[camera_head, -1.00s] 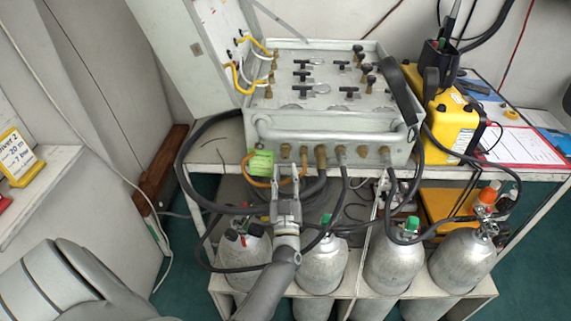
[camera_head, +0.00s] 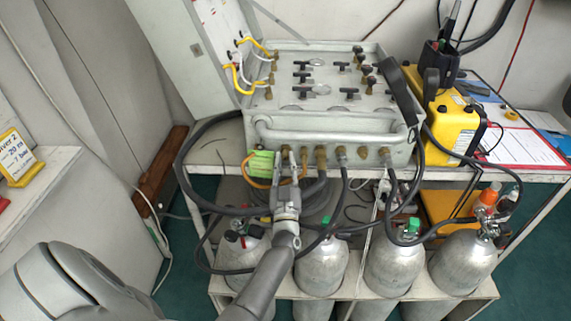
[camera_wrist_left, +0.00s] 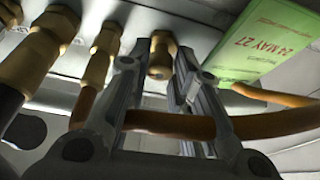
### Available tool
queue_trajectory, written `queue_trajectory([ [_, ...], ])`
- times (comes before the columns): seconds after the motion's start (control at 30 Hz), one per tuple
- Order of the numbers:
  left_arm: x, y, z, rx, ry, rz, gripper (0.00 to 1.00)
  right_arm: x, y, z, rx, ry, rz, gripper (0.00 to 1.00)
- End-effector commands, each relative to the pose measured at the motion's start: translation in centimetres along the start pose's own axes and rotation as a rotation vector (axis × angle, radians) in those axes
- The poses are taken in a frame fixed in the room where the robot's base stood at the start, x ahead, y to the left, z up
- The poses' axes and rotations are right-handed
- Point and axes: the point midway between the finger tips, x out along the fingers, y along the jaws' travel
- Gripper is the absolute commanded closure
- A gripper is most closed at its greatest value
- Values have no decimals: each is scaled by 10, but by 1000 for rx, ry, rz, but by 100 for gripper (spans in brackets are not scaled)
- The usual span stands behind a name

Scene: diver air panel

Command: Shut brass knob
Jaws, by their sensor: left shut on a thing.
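The grey air panel box (camera_head: 335,120) stands on the bench with a row of brass fittings along its lower front edge. The brass knob (camera_wrist_left: 162,57) at the green-tag end of the row shows between my left fingers in the left wrist view. My left gripper (camera_head: 293,165) reaches up to it from below and is shut on it, one finger on each side. In the head view the fingers partly cover the knob. An orange hose (camera_wrist_left: 165,123) crosses between the fingers lower down. My right gripper is not in view.
A green dated tag (camera_head: 262,163) hangs beside the knob. Neighbouring brass fittings (camera_wrist_left: 102,55) and black hoses (camera_head: 200,165) are close by. Several grey cylinders (camera_head: 322,265) stand below. A yellow case (camera_head: 450,125) sits at the right on the bench.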

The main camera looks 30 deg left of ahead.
Motion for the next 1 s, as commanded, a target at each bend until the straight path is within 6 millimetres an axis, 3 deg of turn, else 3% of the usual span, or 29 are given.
queue_trajectory([
  [0.3, 0, -3, -1, 224, 2, 93, 100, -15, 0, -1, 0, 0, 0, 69],
  [0.6, 0, -2, 1, 237, 3, 99, 100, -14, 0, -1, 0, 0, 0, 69],
  [0.63, 0, -2, 1, 237, 3, 99, 77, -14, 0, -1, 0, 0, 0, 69],
  [0.7, -1, -2, 1, 236, 3, 99, 69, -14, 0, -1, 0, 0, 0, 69],
  [1.0, -1, -2, 0, 235, 3, 98, 69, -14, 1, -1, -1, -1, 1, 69],
])
